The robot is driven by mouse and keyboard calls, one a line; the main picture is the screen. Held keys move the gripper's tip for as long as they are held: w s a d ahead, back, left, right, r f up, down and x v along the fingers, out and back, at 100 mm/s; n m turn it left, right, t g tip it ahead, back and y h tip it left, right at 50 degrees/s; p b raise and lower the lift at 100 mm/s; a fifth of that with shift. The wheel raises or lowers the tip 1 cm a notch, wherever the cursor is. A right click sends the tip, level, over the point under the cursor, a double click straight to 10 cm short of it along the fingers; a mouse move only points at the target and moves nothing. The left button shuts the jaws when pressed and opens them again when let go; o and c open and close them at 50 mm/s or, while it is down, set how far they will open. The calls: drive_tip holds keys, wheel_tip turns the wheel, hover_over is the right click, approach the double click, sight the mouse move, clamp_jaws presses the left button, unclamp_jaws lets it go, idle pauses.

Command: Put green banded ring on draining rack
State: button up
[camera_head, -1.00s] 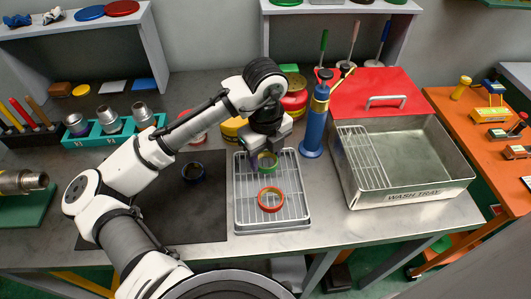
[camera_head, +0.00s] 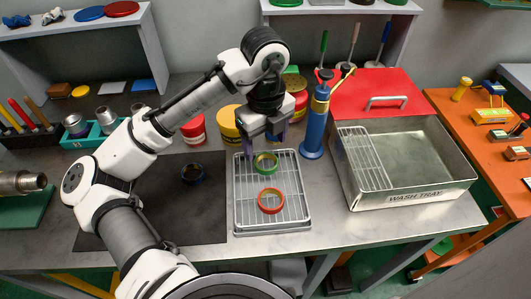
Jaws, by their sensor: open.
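The green banded ring (camera_head: 265,170) lies on the draining rack (camera_head: 241,213), in its upper middle part. My gripper (camera_head: 264,148) is above and just behind the ring, open, with its fingers pointing down and apart from the ring as far as I can see. A red banded ring (camera_head: 271,208) lies on the same rack, nearer the front. A dark ring with a blue band (camera_head: 193,174) lies on the black mat to the left of the rack.
A blue pump bottle (camera_head: 315,125) stands close right of my gripper. The metal wash tray (camera_head: 425,195) is farther right. Red and yellow tins (camera_head: 229,122) stand behind the rack. The black mat (camera_head: 160,215) is mostly bare.

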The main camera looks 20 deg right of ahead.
wheel_tip(320, 180, up, 7)
drive_tip(key=shift+f, duration=0.15)
drive_tip(key=shift+c, duration=0.3)
idle(1.1)
